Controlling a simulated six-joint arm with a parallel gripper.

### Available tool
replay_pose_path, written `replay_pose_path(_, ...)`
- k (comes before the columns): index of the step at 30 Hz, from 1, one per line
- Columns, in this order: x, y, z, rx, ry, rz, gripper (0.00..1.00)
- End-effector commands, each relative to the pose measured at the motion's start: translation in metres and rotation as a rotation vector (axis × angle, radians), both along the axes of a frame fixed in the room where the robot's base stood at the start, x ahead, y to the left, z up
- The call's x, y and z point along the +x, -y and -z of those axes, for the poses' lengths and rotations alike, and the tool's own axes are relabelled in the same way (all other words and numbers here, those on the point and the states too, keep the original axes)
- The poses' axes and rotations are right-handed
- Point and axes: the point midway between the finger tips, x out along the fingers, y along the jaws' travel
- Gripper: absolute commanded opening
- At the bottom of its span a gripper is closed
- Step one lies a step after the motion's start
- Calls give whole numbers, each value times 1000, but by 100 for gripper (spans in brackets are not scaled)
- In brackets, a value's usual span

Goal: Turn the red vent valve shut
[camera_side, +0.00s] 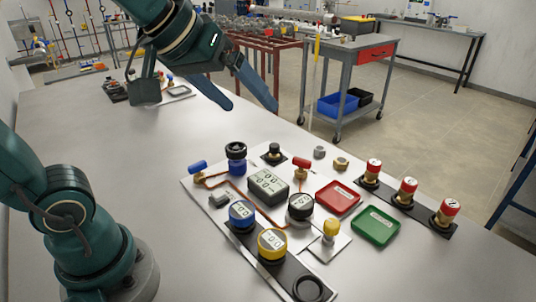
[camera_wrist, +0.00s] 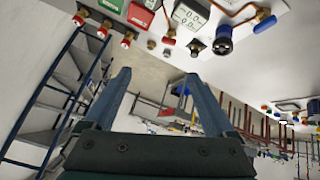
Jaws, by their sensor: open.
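The red vent valve (camera_side: 301,164) has a red handle on a brass body and stands near the back edge of the light panel, right of the grey display box. In the wrist view the small red-handled valve (camera_wrist: 169,36) shows near the top, beyond my fingertips. My gripper (camera_side: 252,107) is open and empty, raised above the table behind and left of the valve, well apart from it. Its two blue-green fingers also show in the wrist view (camera_wrist: 157,75) with nothing between them. I cannot tell the valve's exact handle angle.
A blue-handled valve (camera_side: 197,166) is at the panel's left. The display box (camera_side: 268,184), round gauges, a red tray (camera_side: 338,197) and a green tray (camera_side: 376,226) crowd the area. Several red-capped fittings (camera_side: 407,187) stand at right. The table's left middle is clear.

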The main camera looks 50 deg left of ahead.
Motion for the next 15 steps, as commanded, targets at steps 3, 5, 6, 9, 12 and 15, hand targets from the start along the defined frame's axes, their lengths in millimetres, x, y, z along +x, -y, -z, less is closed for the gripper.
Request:
replay_pose_path(3,36,-6,0,25,-24,-10,90)
replay_pose_path(5,53,-9,3,38,-37,-13,90)
replay_pose_path(6,65,-11,7,45,-48,-16,90)
replay_pose_path(9,93,-16,19,65,-75,-22,90)
replay_pose_path(12,118,-20,38,82,-110,-25,90)
replay_pose_path(15,141,-24,62,99,-150,-26,90)
